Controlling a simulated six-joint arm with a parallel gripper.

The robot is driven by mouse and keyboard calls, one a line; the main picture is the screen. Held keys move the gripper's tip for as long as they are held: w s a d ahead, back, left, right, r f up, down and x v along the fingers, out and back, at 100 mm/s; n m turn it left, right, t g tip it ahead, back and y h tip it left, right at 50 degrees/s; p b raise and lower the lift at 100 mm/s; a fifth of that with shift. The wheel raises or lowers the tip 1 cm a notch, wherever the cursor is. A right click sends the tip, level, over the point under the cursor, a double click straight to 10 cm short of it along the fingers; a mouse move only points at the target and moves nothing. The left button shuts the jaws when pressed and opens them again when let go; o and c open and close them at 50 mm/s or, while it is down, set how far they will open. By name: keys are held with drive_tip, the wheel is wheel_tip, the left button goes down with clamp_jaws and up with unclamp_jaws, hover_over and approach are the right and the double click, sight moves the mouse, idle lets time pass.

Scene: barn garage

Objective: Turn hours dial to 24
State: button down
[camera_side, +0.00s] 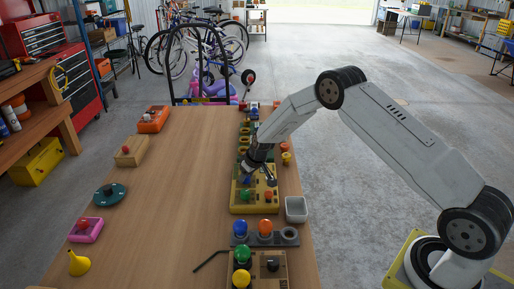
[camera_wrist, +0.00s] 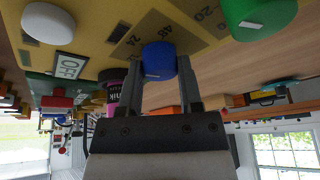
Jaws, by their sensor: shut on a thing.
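The yellow control panel (camera_side: 262,207) lies on the wooden table, below the end of my arm. In the wrist view, the blue dial (camera_wrist: 159,60) sits on the yellow panel face (camera_wrist: 100,17), beside printed marks reading 24 and 48. A small pale line shows on the dial; which mark it points to is unclear. My gripper (camera_wrist: 155,72) is shut on the blue dial, one finger on each side. In the side view my gripper (camera_side: 248,168) is over the panel. A green dial (camera_wrist: 258,14) is at the upper right of the wrist view.
A grey open box (camera_side: 296,215) stands right of the panel. A holder with blue and orange knobs (camera_side: 265,228) is in front. The table's middle (camera_side: 180,200) is clear.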

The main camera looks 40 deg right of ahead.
drive_tip(key=shift+m+h, duration=0.5)
drive_tip(key=shift+m, duration=1)
drive_tip(key=shift+c, duration=1.3)
unclamp_jaws()
drive_tip(key=shift+r, duration=0.1)
drive_tip(key=shift+v, duration=3.5)
drive_tip(key=shift+s+a+r, duration=0.1)
drive_tip(key=shift+s+r, duration=0.05)
drive_tip(key=shift+r, duration=0.2)
